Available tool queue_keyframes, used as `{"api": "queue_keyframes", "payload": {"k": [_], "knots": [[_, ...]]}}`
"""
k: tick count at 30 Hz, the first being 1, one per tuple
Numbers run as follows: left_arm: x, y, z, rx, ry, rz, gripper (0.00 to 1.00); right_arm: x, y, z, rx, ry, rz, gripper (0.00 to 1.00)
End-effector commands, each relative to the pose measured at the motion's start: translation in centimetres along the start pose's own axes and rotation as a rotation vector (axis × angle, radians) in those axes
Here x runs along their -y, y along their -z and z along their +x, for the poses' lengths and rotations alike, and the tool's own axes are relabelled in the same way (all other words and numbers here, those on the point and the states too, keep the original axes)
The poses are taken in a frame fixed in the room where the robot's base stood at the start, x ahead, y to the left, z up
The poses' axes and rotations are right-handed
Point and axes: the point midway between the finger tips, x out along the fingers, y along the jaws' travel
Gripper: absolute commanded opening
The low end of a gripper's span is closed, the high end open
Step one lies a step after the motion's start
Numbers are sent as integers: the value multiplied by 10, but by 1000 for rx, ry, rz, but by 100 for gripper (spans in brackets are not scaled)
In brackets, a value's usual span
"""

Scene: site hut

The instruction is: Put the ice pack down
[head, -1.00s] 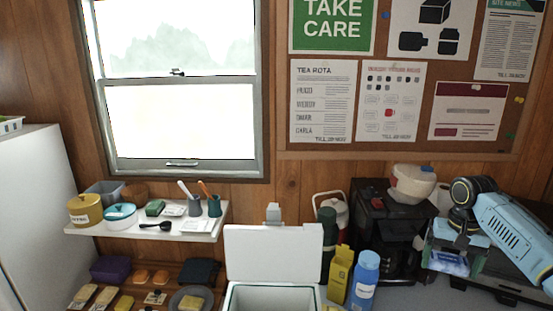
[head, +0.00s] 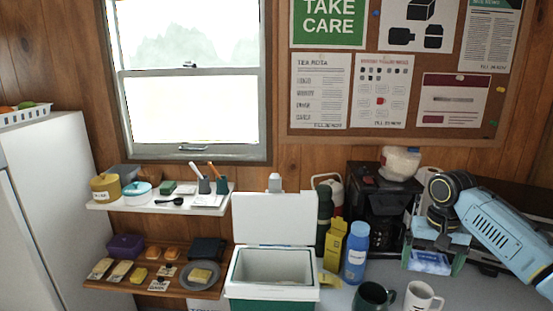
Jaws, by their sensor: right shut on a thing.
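My right gripper (head: 435,240) hangs from the blue arm at the right. It is shut on the ice pack (head: 430,263), a blue and white pack seen between dark fingers. The pack appears to be above the worktop, just right of the black coffee machine; the exact gap below it cannot be told. The gripper body hides the pack's upper part. A green and white cool box (head: 272,293) stands open at the lower middle, its white lid (head: 273,219) raised and its inside looking empty. My left gripper is out of view.
A blue bottle (head: 356,252), a yellow carton (head: 334,245) and a dark green flask (head: 324,220) stand between cool box and coffee machine (head: 382,215). A dark mug (head: 371,296) and a white mug (head: 420,297) stand in front. Shelves (head: 212,209) with small items are left.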

Motion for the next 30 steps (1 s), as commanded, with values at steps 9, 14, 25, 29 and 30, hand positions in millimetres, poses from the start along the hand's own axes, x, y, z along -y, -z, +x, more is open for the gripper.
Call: {"api": "queue_keyframes", "payload": {"k": [9, 14, 25, 29, 30], "knots": [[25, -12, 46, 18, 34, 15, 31, 84, -78, 39, -2, -1, -207, 60], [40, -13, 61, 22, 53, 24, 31, 111, -126, 57, -1, 0, -302, 60], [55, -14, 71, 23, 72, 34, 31, 126, -172, 70, -1, 0, -384, 60], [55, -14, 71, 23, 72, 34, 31, 126, -172, 71, 0, 2, -384, 60], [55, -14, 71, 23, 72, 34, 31, 126, -172, 71, 0, 2, -384, 60]]}}
